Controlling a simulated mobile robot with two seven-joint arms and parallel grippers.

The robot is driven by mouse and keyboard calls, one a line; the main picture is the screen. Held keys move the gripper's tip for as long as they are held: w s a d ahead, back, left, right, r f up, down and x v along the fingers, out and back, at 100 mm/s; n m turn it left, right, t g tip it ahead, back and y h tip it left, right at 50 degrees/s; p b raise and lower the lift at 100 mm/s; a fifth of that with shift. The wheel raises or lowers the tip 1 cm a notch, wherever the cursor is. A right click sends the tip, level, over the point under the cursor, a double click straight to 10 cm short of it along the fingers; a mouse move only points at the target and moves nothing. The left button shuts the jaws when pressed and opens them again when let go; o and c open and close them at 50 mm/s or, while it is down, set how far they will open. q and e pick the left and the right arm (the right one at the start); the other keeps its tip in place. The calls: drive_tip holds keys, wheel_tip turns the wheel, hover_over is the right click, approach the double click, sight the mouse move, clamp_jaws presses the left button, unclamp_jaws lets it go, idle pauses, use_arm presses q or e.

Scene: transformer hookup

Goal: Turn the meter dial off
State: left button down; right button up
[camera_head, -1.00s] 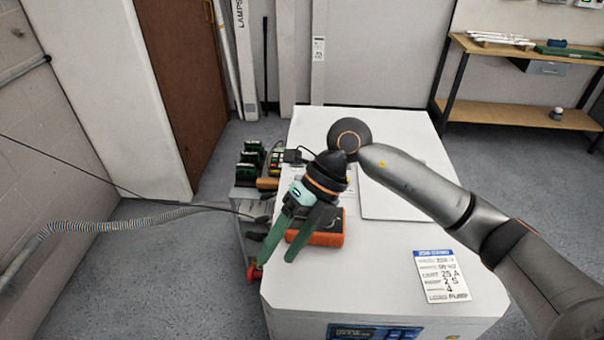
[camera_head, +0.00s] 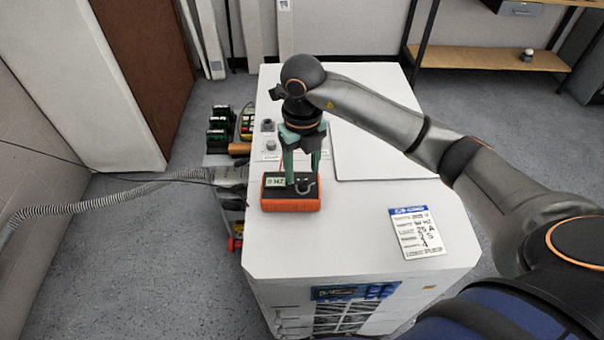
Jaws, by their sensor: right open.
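The orange meter (camera_head: 291,204) lies on the white top of the cabinet (camera_head: 370,225), near its left edge. Its small green display (camera_head: 275,183) is lit and seems to show a zero and letters. The dial (camera_head: 304,186) shows as a dark round shape right of the display, partly hidden by my gripper. My right gripper (camera_head: 302,172) points down over the meter, its two green fingers apart, with the tips close to the dial. I cannot tell whether they touch it. My left gripper is not in view.
A label card (camera_head: 417,232) lies on the cabinet top at the right. A flat white panel (camera_head: 375,150) lies behind the meter. Several dark green devices (camera_head: 219,125) stand on a low cart at the left. A ribbed hose (camera_head: 90,198) runs to the cart.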

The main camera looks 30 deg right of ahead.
sight(303, 185)
drive_tip(key=shift+f, duration=1.65)
clamp_jaws()
